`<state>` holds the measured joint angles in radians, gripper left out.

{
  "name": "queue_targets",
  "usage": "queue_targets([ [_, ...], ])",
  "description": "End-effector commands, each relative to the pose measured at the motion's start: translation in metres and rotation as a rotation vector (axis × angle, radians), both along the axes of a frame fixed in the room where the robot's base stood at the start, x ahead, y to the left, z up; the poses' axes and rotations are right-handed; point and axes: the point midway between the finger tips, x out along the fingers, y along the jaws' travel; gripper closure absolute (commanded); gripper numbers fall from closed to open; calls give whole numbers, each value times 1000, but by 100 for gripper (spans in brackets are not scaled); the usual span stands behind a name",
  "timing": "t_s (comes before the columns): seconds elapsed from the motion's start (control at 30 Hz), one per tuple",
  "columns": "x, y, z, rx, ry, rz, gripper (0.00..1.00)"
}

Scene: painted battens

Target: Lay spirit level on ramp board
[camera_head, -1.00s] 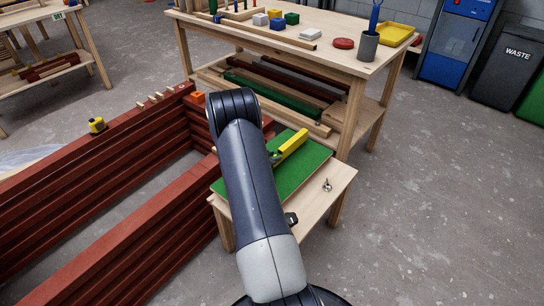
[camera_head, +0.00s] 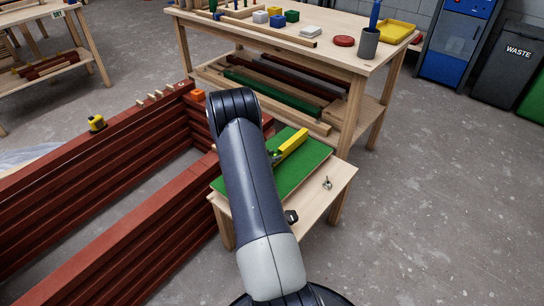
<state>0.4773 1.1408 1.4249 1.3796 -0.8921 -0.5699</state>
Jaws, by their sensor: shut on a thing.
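The yellow spirit level (camera_head: 292,145) lies lengthwise over the green ramp board (camera_head: 307,163), at the board's middle to far part. I cannot tell whether it touches the board or is held just above it. The board rests on a small wooden table (camera_head: 330,188). My gripper (camera_head: 275,156) is mostly hidden behind my arm. Only a small part of it shows at the near end of the level, and it is shut on the level there.
Dark red stacked battens (camera_head: 120,235) form a wall at the left, with a yellow tape measure (camera_head: 96,123) on top. A workbench (camera_head: 330,55) with blocks and a cup (camera_head: 368,43) stands behind. A small metal part (camera_head: 327,183) lies on the small table. Floor at right is clear.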

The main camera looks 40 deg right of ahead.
Motion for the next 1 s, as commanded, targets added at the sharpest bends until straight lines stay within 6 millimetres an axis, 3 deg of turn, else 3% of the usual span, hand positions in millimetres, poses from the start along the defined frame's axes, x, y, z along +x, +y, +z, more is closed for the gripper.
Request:
queue_targets([
  [0.07,0,0,-1,-1,-1,-1,100],
  [0.1,0,0,0,-2,-1,-1,72],
  [0.37,0,0,-1,-1,0,0,50],
  [0.67,0,3,0,1,1,1,50],
  [1.0,-3,56,30,0,0,4,50],
])
